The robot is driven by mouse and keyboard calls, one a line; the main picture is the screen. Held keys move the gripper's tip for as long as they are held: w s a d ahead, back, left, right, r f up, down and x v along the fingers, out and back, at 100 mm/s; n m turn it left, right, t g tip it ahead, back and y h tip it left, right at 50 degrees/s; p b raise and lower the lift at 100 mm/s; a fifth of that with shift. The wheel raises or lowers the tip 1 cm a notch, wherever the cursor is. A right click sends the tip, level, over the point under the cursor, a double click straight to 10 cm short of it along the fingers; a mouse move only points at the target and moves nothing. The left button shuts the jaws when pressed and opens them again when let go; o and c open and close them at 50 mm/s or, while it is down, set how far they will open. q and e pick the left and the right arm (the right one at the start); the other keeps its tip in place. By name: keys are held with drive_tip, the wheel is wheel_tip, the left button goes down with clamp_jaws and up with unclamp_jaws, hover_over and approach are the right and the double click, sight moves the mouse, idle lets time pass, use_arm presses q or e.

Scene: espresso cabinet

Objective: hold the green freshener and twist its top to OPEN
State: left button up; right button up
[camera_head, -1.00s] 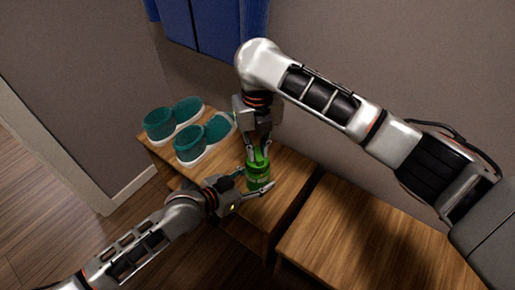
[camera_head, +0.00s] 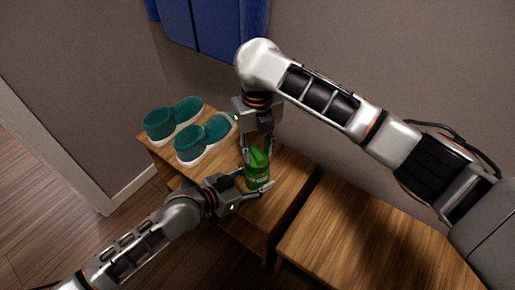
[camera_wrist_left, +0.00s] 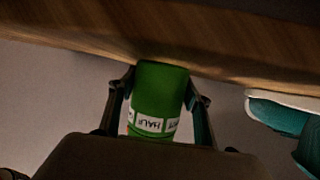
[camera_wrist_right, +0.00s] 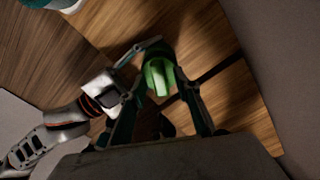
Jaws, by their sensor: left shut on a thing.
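The green freshener (camera_head: 257,179) stands upright near the front edge of the wooden bench. My left gripper (camera_head: 254,183) is shut on its body from the left, one finger on each side.
Two teal shoes (camera_head: 204,140) with white soles stand on the bench (camera_head: 290,170) to the left. A second wooden bench top (camera_head: 370,245) lies to the right past a narrow gap. Blue panels (camera_head: 215,25) hang on the wall behind.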

sight(258, 152)
use_arm(q)
drive_tip(key=shift+f, duration=0.1)
drive_tip(key=shift+s, duration=0.1)
use_arm(e)
wheel_tip(258, 152, up, 12)
idle(0.5)
use_arm(q)
drive_tip(key=o, duration=1.5)
